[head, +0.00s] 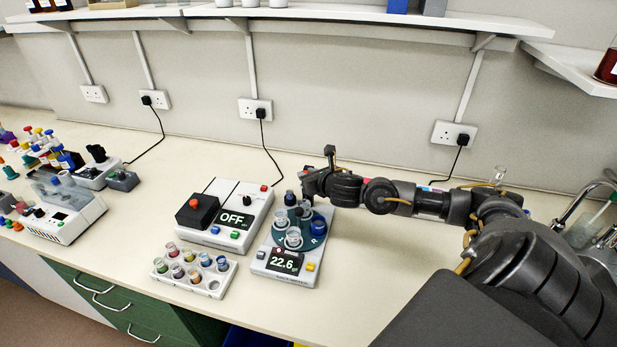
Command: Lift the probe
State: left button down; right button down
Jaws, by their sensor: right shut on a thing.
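My right gripper (312,184) reaches in from the right over the back of the stirrer-like device (305,270) with a round teal plate and a display reading 22.6. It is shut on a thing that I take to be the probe. A dark upright piece (330,155) with a small cap stands up at the gripper; it may be the probe or its holder. The gripper hides most of what it grips. Several small clear vessels (293,237) and a blue-topped one (318,225) stand on the teal plate. My left gripper is not in view.
A device reading OFF (236,218), with a black block and red knob, stands close left. A white rack (193,272) of colourful vials is in front. More instruments (62,205) crowd the far left. A sink tap (575,207) is at right. The bench's middle right is clear.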

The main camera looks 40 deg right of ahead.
jog(key=shift+w+d+r, duration=0.1)
jog(key=shift+r, duration=0.2)
jog(key=c, duration=1.5)
grip_release()
jog(key=shift+s, duration=0.3)
jog(key=shift+s+b, duration=0.3)
jog(key=shift+b, duration=0.05)
jog(key=b+v, duration=0.3)
jog(key=v, duration=0.7)
jog(key=shift+r, duration=0.1)
jog(key=shift+w, duration=0.1)
